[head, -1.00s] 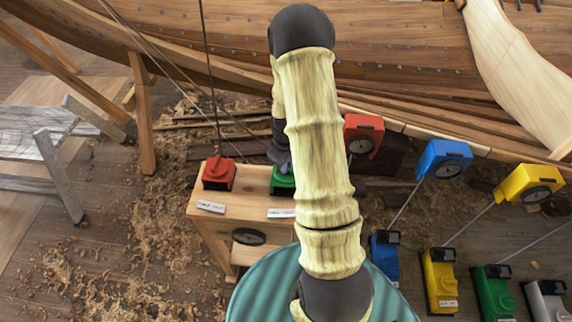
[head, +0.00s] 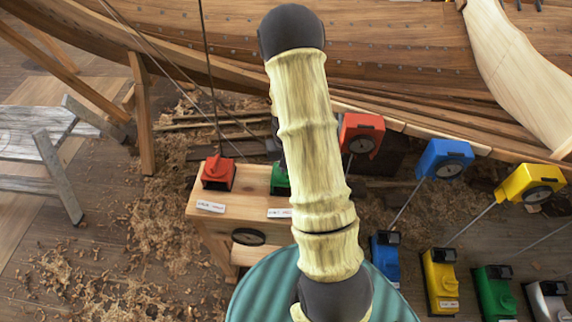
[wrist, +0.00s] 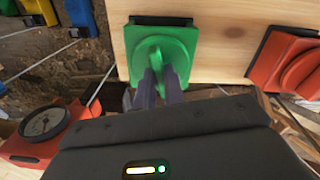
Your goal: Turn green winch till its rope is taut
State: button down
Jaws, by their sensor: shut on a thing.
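The green winch (head: 279,180) sits on the wooden bench, mostly behind my arm in the head view. In the wrist view the green winch (wrist: 178,45) shows its square base and a raised round knob with a grip bar. My gripper (wrist: 160,82) has its two dark fingers shut on that grip bar. In the head view my arm hides my gripper. Thin ropes run down from the upper left toward the bench; where the green winch's rope ends, and how tight it is, I cannot tell.
A red winch (head: 218,173) stands on the bench (head: 236,212) left of the green one. Boxes with round dials, red (head: 361,135), blue (head: 444,159) and yellow (head: 530,184), stand to the right. The hull (head: 400,50) fills the back. Shavings cover the floor.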

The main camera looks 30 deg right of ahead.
jog(key=m, duration=0.4)
dwell(0.4)
jog(key=c, duration=1.5)
grip_release()
notch_tip(320, 180, up, 18)
jog(key=shift+f+b, duration=0.25)
jog(key=shift+b, duration=0.3)
